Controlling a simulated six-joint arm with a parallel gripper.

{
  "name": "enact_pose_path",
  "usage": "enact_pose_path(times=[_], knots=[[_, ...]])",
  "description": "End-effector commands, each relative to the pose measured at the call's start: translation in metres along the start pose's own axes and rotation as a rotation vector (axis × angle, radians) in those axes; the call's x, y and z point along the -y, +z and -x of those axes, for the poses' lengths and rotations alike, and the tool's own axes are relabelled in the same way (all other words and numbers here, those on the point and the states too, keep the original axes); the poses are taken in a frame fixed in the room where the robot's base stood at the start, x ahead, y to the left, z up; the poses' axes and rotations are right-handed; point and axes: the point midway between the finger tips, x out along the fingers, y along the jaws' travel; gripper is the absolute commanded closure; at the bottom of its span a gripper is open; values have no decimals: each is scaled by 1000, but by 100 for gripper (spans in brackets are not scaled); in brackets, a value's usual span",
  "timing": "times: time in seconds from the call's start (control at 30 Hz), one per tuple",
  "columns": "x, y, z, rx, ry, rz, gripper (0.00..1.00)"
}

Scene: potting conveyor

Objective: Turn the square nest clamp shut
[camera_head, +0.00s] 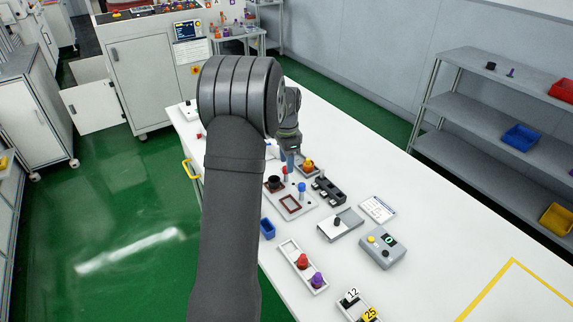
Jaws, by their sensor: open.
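My arm covers the table's left middle. The right tabletop is clear.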

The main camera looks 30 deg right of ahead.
Motion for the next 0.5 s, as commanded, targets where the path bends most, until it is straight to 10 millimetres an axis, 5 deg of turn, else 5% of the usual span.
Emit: enact_pose_path(times=[0.2,0.5], knots=[[0,0,-18,0,-1,0,57],[0,0,-20,-1,-1,0,57]])
